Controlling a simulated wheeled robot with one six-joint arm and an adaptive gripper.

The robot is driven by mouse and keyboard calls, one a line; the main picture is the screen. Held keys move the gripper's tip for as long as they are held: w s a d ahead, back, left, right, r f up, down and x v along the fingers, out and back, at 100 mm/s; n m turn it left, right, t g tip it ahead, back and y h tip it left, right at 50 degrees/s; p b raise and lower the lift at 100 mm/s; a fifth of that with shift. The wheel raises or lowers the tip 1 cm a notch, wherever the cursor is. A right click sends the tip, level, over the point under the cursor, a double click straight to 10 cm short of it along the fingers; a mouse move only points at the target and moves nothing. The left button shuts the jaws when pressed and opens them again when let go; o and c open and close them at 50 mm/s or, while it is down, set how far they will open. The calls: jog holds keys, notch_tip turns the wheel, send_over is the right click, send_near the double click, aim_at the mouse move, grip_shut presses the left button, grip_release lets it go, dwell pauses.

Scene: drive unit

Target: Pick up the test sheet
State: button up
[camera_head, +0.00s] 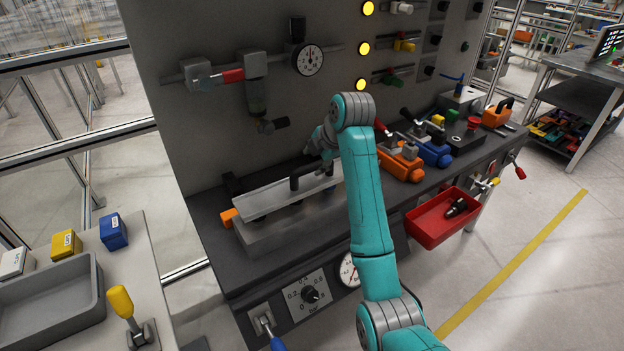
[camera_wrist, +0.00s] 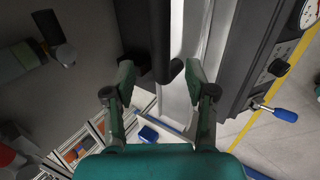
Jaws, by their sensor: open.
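The test sheet appears to be the long pale metal plate (camera_head: 268,201) on the grey block at the left of the bench. In the wrist view a pale strip of metal (camera_wrist: 190,45) runs beyond the fingers, probably the same plate. A black handle-like bar (camera_head: 294,180) stands over the plate; a dark bar end also shows between the fingers in the wrist view (camera_wrist: 160,62). My gripper (camera_head: 321,143) is over the plate's far right end, partly hidden by my arm. In the wrist view my gripper (camera_wrist: 160,82) is open, with nothing clearly held.
Orange (camera_head: 399,163) and blue (camera_head: 430,148) clamp units stand to the right on the bench. A red bin (camera_head: 440,222) hangs at the bench front. The panel with a gauge (camera_head: 310,60) rises behind. A grey tray (camera_head: 60,317) lies at lower left.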

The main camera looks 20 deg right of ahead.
aim_at(311, 166)
jog(key=shift+x, duration=3.25)
jog(key=shift+d, duration=0.2)
grip_shut()
